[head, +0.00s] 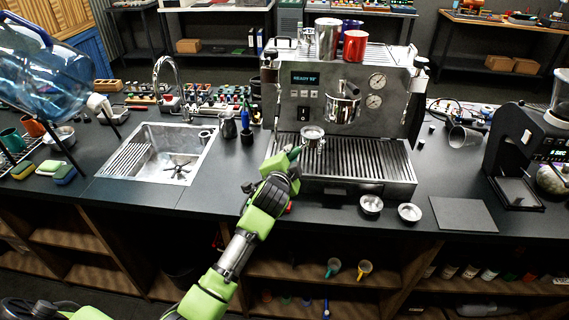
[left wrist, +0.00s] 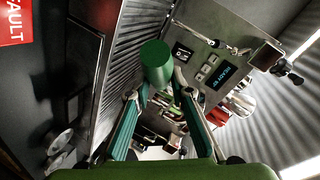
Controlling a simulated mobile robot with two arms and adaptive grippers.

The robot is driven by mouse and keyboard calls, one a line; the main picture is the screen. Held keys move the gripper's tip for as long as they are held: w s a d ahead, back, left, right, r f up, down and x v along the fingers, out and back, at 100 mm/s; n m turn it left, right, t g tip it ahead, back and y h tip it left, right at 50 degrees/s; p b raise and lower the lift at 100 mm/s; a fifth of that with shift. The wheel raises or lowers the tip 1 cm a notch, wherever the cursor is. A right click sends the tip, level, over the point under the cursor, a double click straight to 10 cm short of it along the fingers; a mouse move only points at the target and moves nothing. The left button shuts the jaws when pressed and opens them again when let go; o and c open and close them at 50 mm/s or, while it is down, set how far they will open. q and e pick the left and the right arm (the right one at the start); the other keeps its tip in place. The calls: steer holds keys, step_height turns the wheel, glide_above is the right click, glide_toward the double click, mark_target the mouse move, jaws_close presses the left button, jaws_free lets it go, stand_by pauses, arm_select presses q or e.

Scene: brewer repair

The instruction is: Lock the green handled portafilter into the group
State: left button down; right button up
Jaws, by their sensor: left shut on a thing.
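The espresso machine (head: 395,125) stands at the back of the counter with a lit READY display. Its chrome group (head: 342,105) is on the front, right of the display. The portafilter's metal basket (head: 312,132) is over the left part of the drip tray, lower and left of the group, apart from it in the picture. My left gripper (head: 290,160) is shut on its green handle (head: 295,153), which points down-left toward me. In the left wrist view the green handle (left wrist: 156,65) shows between the fingertips. My right gripper is not in view.
Two small metal baskets (head: 371,204) (head: 409,212) and a dark mat (head: 463,214) lie in front and right of the machine. A grinder (head: 530,150) stands at the right. A sink (head: 160,155) and a dark pitcher (head: 229,126) are at the left. Cups stand on the machine.

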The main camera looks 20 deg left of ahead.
mark_target(309, 146)
arm_select(q)
steer(key=shift+w+d+r+b, duration=0.1)
steer(key=shift+w+d+b, duration=0.3)
steer(key=shift+w+b, duration=0.3)
steer(key=shift+w+d+b, duration=0.4)
steer(key=shift+w+b, duration=0.05)
steer(key=shift+w, duration=0.4)
steer(key=shift+w+d+b, duration=0.25)
steer(key=shift+w+d, duration=0.05)
steer(key=shift+w, duration=0.3)
steer(key=shift+w+d+b, duration=0.25)
steer(key=shift+w+d, duration=0.05)
steer(key=shift+w, duration=0.3)
steer(key=shift+w+d+b, duration=0.25)
steer(key=shift+w+d, duration=0.05)
steer(key=shift+w, duration=0.3)
steer(key=shift+w+d+b, duration=0.35)
steer(key=shift+w+b, duration=0.15)
steer(key=shift+w, duration=0.25)
steer(key=shift+w+d+b, duration=0.35)
steer(key=shift+w+b, duration=0.1)
steer(key=shift+w, duration=0.25)
steer(key=shift+w+d+b, duration=0.3)
steer(key=shift+w+b, duration=0.1)
steer(key=shift+w, duration=0.3)
steer(key=shift+r+p, duration=0.3)
steer(key=shift+p, duration=0.15)
steer(key=shift+p, duration=0.55)
steer(key=shift+r+p, duration=0.35)
steer(key=shift+p, duration=0.15)
